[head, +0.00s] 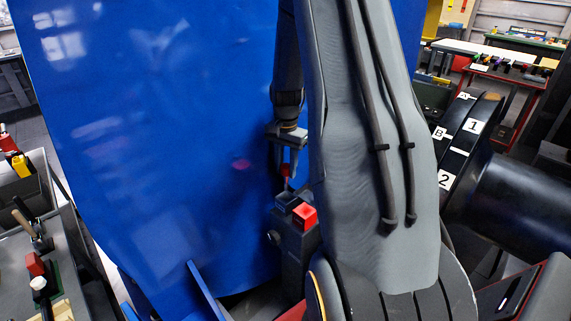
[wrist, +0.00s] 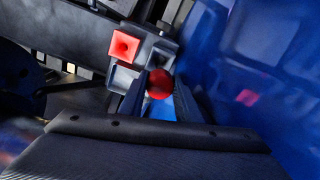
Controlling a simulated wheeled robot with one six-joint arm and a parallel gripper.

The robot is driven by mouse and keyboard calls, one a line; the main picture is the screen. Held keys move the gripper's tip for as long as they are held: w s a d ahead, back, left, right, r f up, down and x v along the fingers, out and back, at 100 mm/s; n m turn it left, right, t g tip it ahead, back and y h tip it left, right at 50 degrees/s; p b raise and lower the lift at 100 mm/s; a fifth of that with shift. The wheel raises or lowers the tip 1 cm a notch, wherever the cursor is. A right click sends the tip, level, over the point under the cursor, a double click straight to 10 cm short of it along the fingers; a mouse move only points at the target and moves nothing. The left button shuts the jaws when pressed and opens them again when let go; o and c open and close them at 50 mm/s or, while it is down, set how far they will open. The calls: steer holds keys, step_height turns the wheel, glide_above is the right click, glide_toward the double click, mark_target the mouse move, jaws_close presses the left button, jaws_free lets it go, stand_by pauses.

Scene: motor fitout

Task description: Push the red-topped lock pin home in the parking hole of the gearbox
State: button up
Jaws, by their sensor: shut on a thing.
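My gripper (head: 287,160) points down above the gearbox (head: 293,243) and is shut on the red-topped lock pin (head: 285,171). In the wrist view, the pin's round red top (wrist: 159,84) sits between the two dark fingers of my gripper (wrist: 161,78). The gearbox top carries a red square socket (head: 304,216) and dark grey square ones beside it. The red socket also shows in the wrist view (wrist: 125,45), up and left of the pin. The pin's lower end is hidden, so I cannot tell whether it is in a hole.
A large glossy blue panel (head: 150,130) stands close on the left of the gearbox and gripper. A black drum with labels (head: 473,126) and a thick dark cylinder are at the right. A grey bin with tools (head: 40,215) is at the far left.

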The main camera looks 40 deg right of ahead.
mark_target(286, 175)
steer(key=shift+f+b, duration=0.35)
steer(key=shift+f, duration=0.6)
steer(key=shift+f+b, duration=0.6)
steer(key=shift+f, duration=1.4)
stand_by(1.4)
steer(key=shift+r, duration=0.2)
steer(key=shift+r+p, duration=1.15)
steer(key=shift+r, duration=0.4)
steer(key=shift+f, duration=0.5)
stand_by(1.4)
